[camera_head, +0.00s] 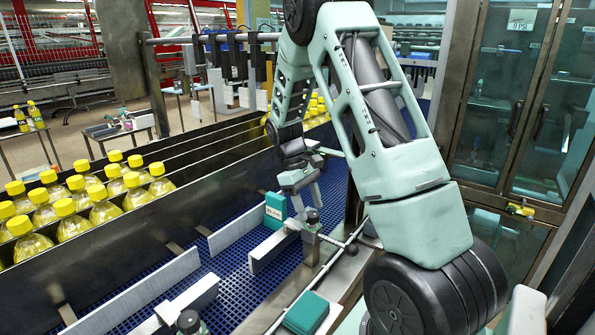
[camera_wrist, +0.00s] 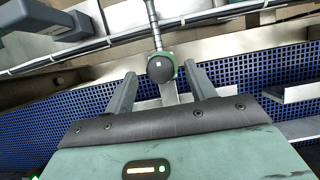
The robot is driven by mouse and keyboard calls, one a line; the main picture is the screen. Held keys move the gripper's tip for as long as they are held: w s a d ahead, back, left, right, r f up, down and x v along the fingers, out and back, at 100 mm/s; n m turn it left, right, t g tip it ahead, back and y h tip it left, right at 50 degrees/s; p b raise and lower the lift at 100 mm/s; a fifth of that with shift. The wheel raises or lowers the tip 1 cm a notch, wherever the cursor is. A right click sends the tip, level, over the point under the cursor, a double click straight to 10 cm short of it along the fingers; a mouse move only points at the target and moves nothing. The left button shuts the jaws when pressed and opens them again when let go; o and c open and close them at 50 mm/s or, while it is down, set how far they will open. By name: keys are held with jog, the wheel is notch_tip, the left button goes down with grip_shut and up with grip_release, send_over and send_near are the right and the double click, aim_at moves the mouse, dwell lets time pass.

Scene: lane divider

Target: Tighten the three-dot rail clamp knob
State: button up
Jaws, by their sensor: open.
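A dark round clamp knob (camera_head: 313,216) with a green collar stands on a clamp at the end of a pale guide rail (camera_head: 268,249). In the wrist view this knob (camera_wrist: 160,68) shows between and just beyond my fingertips, with a small pale mark on its top that is too small to read as dots. My gripper (camera_head: 308,202) is open and points down close above the knob; in the wrist view its two fingers (camera_wrist: 160,74) are apart, one on each side of the knob. Contact cannot be seen. A second dark knob (camera_head: 188,321) sits at the bottom edge of the head view.
A blue mesh belt (camera_head: 240,290) runs below, with pale divider plates (camera_head: 232,236). A teal box (camera_head: 275,207) stands beside my gripper; another teal block (camera_head: 306,313) lies on the metal edge. Yellow-capped bottles (camera_head: 103,212) fill lanes at left. A metal rod (camera_wrist: 153,25) meets the knob's clamp.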

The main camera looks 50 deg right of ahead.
jog(key=b+v, duration=0.3)
jog(key=v, duration=1.1)
jog(key=shift+w+r, duration=0.2)
dwell(0.4)
jog(key=s+a+f+n+t+b, duration=0.1)
jog(key=s+a+f, duration=0.1)
jog(key=a, duration=0.7)
jog(key=s+a+f+n+t+b, duration=0.1)
jog(key=s+a+f+n, duration=0.15)
jog(key=a, duration=0.75)
jog(key=s+a+f+n+t+b, duration=0.1)
jog(key=a+f, duration=0.2)
jog(key=a, duration=0.6)
jog(key=s+a+f+b, duration=0.1)
jog(key=s+a+f, duration=0.1)
jog(key=s+a, duration=0.2)
jog(key=s+a+f+n+t, duration=0.1)
jog(key=s+a+f, duration=0.1)
jog(key=s, duration=0.6)
jog(key=s+a+f+n+y+b, duration=0.1)
jog(key=s+a+f, duration=0.2)
jog(key=s+a, duration=0.2)
jog(key=shift+s+a+b, duration=0.3)
jog(key=shift+s+b, duration=0.05)
jog(key=shift+s, duration=0.2)
